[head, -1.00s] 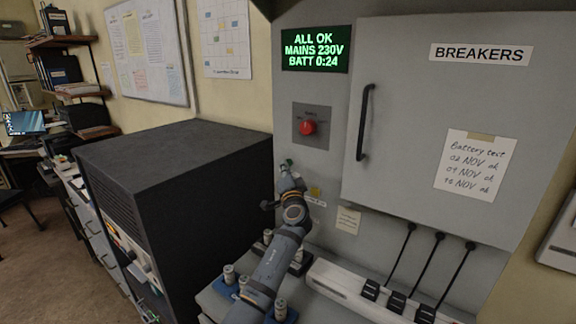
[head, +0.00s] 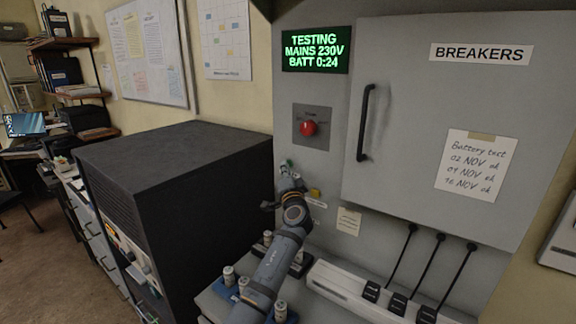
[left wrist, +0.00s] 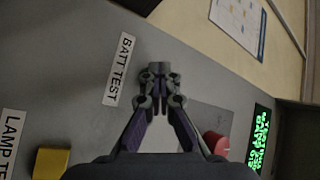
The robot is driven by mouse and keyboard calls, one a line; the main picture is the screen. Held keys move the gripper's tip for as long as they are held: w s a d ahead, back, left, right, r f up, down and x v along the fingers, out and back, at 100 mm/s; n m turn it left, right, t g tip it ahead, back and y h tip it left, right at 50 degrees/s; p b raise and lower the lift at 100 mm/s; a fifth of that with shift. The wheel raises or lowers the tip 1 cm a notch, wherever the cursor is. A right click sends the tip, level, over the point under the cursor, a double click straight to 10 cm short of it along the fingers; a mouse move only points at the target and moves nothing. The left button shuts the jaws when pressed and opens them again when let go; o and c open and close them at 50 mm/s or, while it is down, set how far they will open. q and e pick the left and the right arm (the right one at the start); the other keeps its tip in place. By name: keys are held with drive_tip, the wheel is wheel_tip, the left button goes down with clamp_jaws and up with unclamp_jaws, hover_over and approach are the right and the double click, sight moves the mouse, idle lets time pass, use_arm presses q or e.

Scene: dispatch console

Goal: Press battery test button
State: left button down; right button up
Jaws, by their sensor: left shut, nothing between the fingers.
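My left gripper (head: 286,164) is shut and empty, its fingertips at the grey cabinet face below the red knob. In the left wrist view the shut fingertips (left wrist: 160,72) are beside a white BATT TEST label (left wrist: 120,69). The battery test button itself is not visible; the fingers cover the spot by the label. The green-lit display (head: 316,49) reads TESTING, MAINS 230V, BATT 0:24. A yellow button (left wrist: 52,163) sits beside the LAMP TEST label (left wrist: 13,143); it also shows in the head view (head: 314,193). My right gripper is not in view.
A red knob (head: 309,128) is above the gripper. The BREAKERS door (head: 430,90) with its black handle (head: 364,122) is to the right. A dark cabinet (head: 170,185) stands close on the left.

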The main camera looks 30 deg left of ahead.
use_arm(q)
drive_tip(key=shift+s, duration=0.65)
drive_tip(key=shift+s+p, duration=0.1)
drive_tip(key=shift+p, duration=0.2)
drive_tip(key=s, duration=0.2)
drive_tip(key=s+p, duration=0.1)
drive_tip(key=s, duration=0.1)
drive_tip(key=shift+s+a+p, duration=0.2)
drive_tip(key=shift+s+p, duration=0.1)
drive_tip(key=shift+s, duration=0.05)
idle(5.7)
